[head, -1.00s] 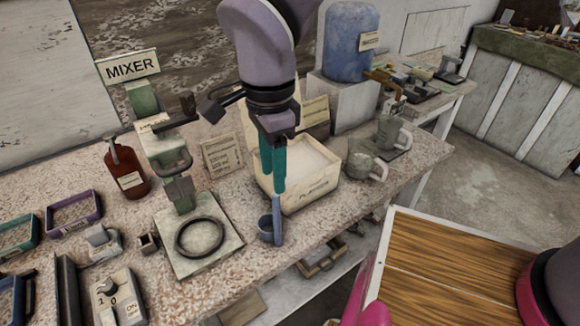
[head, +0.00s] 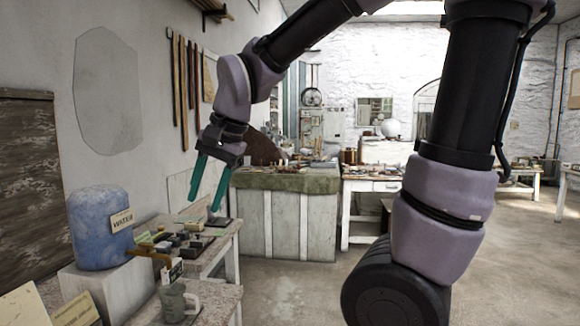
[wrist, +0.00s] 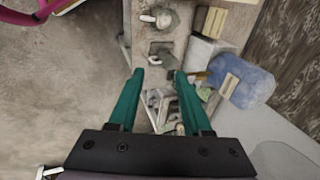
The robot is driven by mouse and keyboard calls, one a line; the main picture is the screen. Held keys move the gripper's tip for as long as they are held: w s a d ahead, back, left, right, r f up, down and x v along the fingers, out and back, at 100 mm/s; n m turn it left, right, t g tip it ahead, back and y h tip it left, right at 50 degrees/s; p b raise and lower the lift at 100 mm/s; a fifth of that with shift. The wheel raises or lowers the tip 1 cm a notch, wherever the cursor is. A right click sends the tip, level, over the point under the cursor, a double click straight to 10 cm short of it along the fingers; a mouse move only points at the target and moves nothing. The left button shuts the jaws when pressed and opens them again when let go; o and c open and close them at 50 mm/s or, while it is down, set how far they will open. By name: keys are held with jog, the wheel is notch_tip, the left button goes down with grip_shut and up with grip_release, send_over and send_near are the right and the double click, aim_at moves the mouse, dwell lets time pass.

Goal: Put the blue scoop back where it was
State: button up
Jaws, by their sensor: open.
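My gripper (head: 202,203) is raised in the air, with its two teal fingers spread apart and nothing between them. It also shows open and empty in the wrist view (wrist: 158,75). The blue scoop is in neither current view. The plaster box that it stood beside earlier is also out of the head view. How the scoop stands now cannot be told.
A blue water barrel (head: 98,225) stands on a pale block at the left. A grey mug (head: 178,303) is at the bench end below. A green-topped counter (head: 285,180) stands beyond. Open floor (head: 290,290) lies to the right.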

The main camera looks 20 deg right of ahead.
jog(key=s+d+r+t, duration=0.2)
jog(key=d, duration=0.7)
jog(key=s+d+r+n+t+h, duration=0.1)
jog(key=d+r+t, duration=0.1)
jog(key=d, duration=0.7)
jog(key=shift+s+r+n, duration=0.3)
jog(key=shift+s+r, duration=0.05)
jog(key=shift+r, duration=0.4)
